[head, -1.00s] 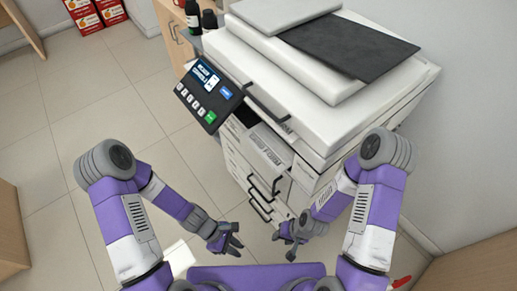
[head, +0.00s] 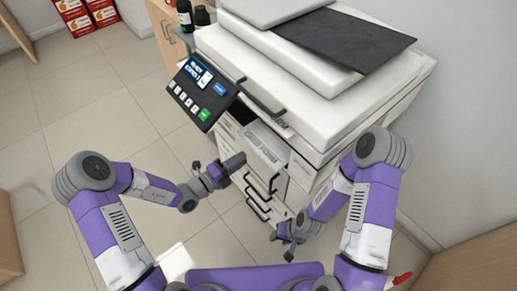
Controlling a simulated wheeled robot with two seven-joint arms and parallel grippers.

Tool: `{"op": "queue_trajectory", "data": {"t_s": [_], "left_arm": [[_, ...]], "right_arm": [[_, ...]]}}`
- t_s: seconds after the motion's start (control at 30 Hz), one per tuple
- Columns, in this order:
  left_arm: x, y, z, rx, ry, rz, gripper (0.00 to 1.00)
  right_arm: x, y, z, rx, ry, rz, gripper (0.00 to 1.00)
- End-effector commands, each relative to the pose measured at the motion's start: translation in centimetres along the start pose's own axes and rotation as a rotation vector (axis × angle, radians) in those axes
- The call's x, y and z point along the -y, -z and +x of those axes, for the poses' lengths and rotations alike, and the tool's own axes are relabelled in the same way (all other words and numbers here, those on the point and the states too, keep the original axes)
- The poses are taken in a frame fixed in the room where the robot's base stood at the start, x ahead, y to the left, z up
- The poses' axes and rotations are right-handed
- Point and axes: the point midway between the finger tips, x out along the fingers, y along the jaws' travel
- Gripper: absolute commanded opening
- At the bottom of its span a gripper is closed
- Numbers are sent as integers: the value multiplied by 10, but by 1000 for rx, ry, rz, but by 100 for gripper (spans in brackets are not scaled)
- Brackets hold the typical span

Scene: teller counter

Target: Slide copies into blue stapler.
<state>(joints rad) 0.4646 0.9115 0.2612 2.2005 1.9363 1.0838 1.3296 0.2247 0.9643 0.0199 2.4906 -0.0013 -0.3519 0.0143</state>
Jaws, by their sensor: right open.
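No blue stapler shows in this view, and no loose copies can be made out for sure. The white copier (head: 318,108) stands in front of me, with a dark slot under its top, partly hidden by the control panel (head: 202,92). My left gripper (head: 222,172) is raised in front of the copier's upper drawers, left of their handles. It is seen nearly edge-on, and whether its fingers are apart is unclear. No held item can be made out. My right gripper (head: 284,240) is open and low, right of the lower drawer handles.
A dark flat sheet (head: 343,40) lies on the copier's lid. Dark bottles (head: 193,15) stand behind it by a wooden cabinet (head: 162,30). Red boxes (head: 88,15) are at the far left. A small red item (head: 401,279) is at bottom right. The tiled floor at left is free.

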Motion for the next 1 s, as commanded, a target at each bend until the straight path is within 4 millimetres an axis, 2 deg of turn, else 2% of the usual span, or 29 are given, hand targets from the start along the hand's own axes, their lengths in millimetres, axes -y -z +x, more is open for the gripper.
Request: {"op": "queue_trajectory", "data": {"t_s": [0.27, 0.5, 0.93, 1.0], "left_arm": [[-3, 1, 42, -4, 0, 5, 20], [1, 1, 66, -3, -1, 3, 20], [-1, 1, 73, -2, -2, 2, 20], [-1, 1, 73, -2, -2, 2, 16]], "right_arm": [[-8, 1, 22, 0, 0, 0, 43], [-4, 1, 12, 0, 0, 0, 43], [-4, 0, 11, 0, 0, 0, 43], [-4, 0, 11, 0, 0, 0, 43]]}}
